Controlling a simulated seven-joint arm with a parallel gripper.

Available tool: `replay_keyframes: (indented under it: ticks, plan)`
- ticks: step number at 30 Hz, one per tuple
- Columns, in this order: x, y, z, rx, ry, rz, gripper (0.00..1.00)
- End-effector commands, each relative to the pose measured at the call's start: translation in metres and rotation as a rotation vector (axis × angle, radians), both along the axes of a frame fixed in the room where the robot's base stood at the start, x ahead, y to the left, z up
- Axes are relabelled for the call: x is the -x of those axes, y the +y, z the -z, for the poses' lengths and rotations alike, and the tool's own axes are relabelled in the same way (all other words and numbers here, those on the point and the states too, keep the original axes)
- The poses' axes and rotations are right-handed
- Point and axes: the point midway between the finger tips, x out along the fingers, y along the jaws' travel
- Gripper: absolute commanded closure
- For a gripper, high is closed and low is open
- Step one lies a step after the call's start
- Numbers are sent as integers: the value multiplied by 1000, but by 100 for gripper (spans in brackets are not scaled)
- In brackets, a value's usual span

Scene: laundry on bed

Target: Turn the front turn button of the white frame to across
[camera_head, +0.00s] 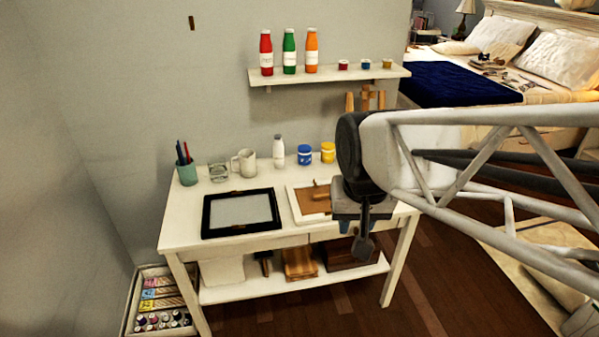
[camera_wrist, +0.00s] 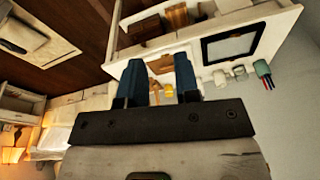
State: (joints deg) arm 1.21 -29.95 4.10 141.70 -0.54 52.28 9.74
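The white frame (camera_head: 294,206) lies on the white table, with a brown backing board (camera_head: 313,203) inside it. A small wooden piece (camera_head: 320,190) shows on the board; I cannot tell whether it is the front turn button or which way that button points. My arm and gripper hide the frame's right part. My gripper (camera_head: 345,227) hangs in front of the frame's right side in the head view, seemingly above the table. In the wrist view my gripper (camera_wrist: 162,75) has its two blue fingers apart, with nothing held between them.
The white table (camera_head: 185,228) also holds a black frame (camera_head: 205,220), a cup of pens (camera_head: 187,174), a mug (camera_head: 244,163), a white bottle (camera_head: 279,152), and blue (camera_head: 304,155) and yellow jars (camera_head: 327,152). A wall shelf (camera_head: 330,78) with bottles is above.

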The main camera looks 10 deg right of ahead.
Motion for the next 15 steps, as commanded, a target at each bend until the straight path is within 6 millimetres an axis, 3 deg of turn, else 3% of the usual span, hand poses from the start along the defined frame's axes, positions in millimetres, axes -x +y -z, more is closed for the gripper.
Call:
replay_keyframes:
  ticks: [15]
  plan:
    - [-100,-13,18,-55,46,301,70]
